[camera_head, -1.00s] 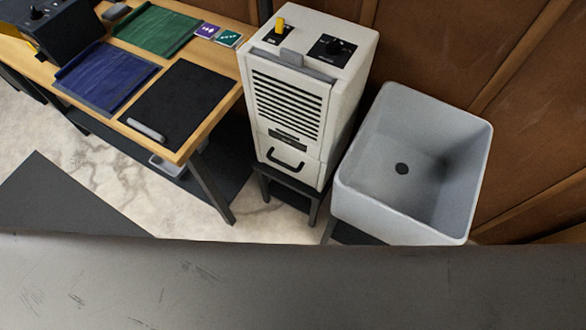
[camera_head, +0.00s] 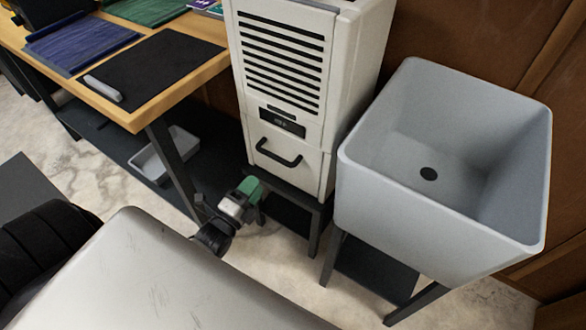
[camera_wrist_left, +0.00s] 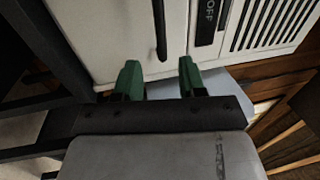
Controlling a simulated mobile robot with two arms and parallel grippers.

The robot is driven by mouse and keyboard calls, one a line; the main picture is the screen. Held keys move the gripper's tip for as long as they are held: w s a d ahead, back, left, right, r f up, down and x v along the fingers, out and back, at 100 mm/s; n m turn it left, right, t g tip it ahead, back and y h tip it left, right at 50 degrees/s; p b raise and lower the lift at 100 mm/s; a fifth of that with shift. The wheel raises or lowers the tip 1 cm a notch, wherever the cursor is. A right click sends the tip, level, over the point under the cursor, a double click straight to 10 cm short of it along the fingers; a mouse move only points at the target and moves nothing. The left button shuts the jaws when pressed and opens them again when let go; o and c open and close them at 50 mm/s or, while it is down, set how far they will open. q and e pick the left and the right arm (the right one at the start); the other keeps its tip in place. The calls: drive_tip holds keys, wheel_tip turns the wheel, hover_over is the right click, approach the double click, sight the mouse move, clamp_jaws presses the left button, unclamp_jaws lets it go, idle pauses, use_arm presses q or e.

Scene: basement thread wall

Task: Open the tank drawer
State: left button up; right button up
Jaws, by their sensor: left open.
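The tank drawer (camera_head: 268,163) is the plain lower front of a white slatted machine (camera_head: 283,65), and it looks shut. Its black bar handle (camera_head: 279,153) runs across the upper part of the drawer front. My left gripper (camera_head: 250,188) has green fingertips and is just below and in front of the drawer, apart from the handle. In the left wrist view the open green fingers (camera_wrist_left: 158,80) point at the drawer front, with nothing between them. The handle (camera_wrist_left: 160,30) appears there upright, ahead of the fingers. My right gripper is not in view.
A grey basin (camera_head: 440,210) on dark legs stands right of the machine. A wooden bench (camera_head: 130,116) with a black mat (camera_head: 150,70) is on the left. A grey tray (camera_head: 180,146) sits on its lower shelf. The machine rests on a dark stand (camera_head: 300,198).

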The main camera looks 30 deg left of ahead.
sight(275, 155)
use_arm(q)
drive_tip(key=shift+b+x, duration=0.65)
drive_tip(key=shift+x, duration=4.65)
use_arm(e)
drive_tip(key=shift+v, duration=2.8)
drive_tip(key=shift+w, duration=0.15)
use_arm(q)
clamp_jaws()
